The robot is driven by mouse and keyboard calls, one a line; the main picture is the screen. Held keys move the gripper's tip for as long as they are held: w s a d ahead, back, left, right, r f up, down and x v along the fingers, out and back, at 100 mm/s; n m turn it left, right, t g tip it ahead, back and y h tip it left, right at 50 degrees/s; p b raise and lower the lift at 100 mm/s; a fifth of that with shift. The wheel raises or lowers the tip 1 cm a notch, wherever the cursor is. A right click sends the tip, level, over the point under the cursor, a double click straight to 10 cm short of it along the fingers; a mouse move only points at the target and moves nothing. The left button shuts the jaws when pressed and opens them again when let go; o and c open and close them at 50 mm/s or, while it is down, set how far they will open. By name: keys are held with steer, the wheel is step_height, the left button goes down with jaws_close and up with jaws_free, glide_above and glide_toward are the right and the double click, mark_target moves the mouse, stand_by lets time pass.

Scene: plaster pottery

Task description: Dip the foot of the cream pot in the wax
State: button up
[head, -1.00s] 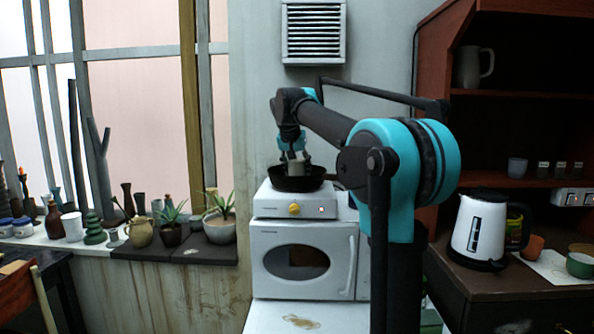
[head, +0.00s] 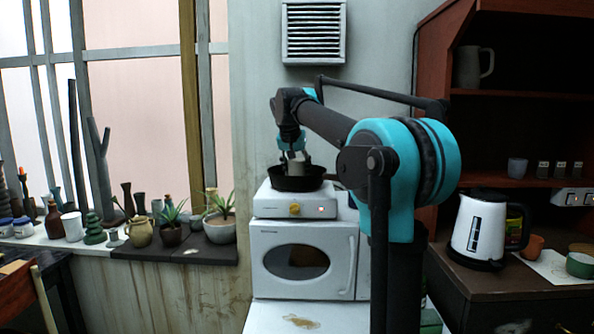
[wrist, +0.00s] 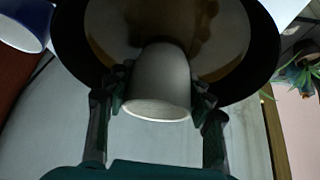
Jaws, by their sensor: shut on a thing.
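The cream pot (wrist: 160,82) is between the two fingers of my gripper (wrist: 160,98), which is shut on it. Its wide rim faces the wrist camera, and its foot points away toward the dark pan (wrist: 70,45). In the head view the pot (head: 296,168) is small and low over the pan (head: 293,184), with my gripper (head: 294,157) above it. The brownish wax (wrist: 115,30) shows inside the pan behind the pot. The foot is hidden, so I cannot tell whether it touches the wax.
The pan sits on a white hot plate (head: 275,207) with an orange knob and a red light, on top of a white oven (head: 287,262). Potted plants (head: 220,228) stand on the sill to the left. A white kettle (head: 476,235) stands on the right counter.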

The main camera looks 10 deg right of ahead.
steer(key=shift+r, duration=0.1)
stand_by(0.3)
steer(key=shift+r, duration=0.7)
steer(key=shift+r, duration=0.2)
stand_by(0.6)
step_height(320, 180, up, 9)
steer(key=shift+f, duration=0.2)
stand_by(0.8)
stand_by(0.5)
